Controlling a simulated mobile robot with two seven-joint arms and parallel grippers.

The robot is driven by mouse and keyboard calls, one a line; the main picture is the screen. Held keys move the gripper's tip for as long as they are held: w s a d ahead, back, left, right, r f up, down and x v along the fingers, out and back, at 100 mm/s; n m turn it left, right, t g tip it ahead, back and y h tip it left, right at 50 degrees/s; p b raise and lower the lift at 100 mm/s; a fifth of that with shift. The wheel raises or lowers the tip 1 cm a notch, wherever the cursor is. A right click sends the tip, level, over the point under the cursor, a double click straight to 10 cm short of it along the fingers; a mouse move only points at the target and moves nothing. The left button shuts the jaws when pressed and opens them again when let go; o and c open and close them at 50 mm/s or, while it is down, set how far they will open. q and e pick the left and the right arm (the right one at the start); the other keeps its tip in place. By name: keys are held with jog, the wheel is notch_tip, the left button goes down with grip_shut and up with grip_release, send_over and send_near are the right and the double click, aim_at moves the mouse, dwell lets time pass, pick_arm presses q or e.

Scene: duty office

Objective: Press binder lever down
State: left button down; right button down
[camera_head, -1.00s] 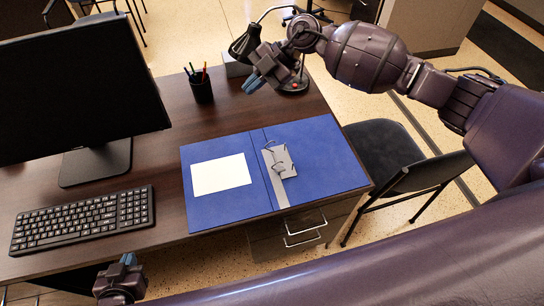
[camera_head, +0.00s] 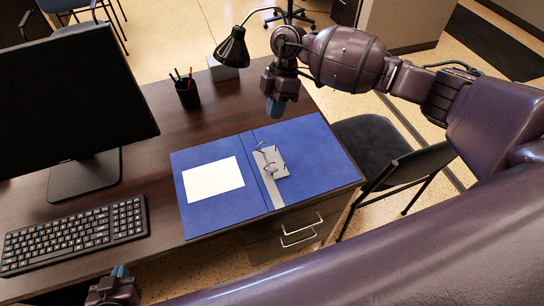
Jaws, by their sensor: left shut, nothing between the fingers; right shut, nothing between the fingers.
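A blue binder (camera_head: 320,165) lies open flat on the dark wooden desk, near its right front corner. Its metal ring mechanism (camera_head: 270,162) sits on the right cover beside the spine, with curved rings standing up. The lever is too small to tell apart from the rings. My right gripper (camera_head: 276,108), with blue fingertips, is shut and empty, pointing down above the desk beyond the binder's far edge. My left gripper (camera_head: 120,271) is shut and empty, low at the front edge of the desk, left of the binder.
A white sheet (camera_head: 213,179) lies on the binder's left cover. A monitor (camera_head: 75,95) and keyboard (camera_head: 75,234) are on the left. A pen cup (camera_head: 187,94) and black desk lamp (camera_head: 232,48) stand at the back. A dark chair (camera_head: 375,150) is right of the desk.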

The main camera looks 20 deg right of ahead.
jog(key=p, duration=0.1)
send_near(270, 171)
notch_tip(270, 171, down, 6)
jog(key=a, duration=0.2)
jog(key=shift+s+d+f, duration=0.15)
jog(key=shift+s+f, duration=0.1)
jog(key=shift+f, duration=0.25)
dwell(0.3)
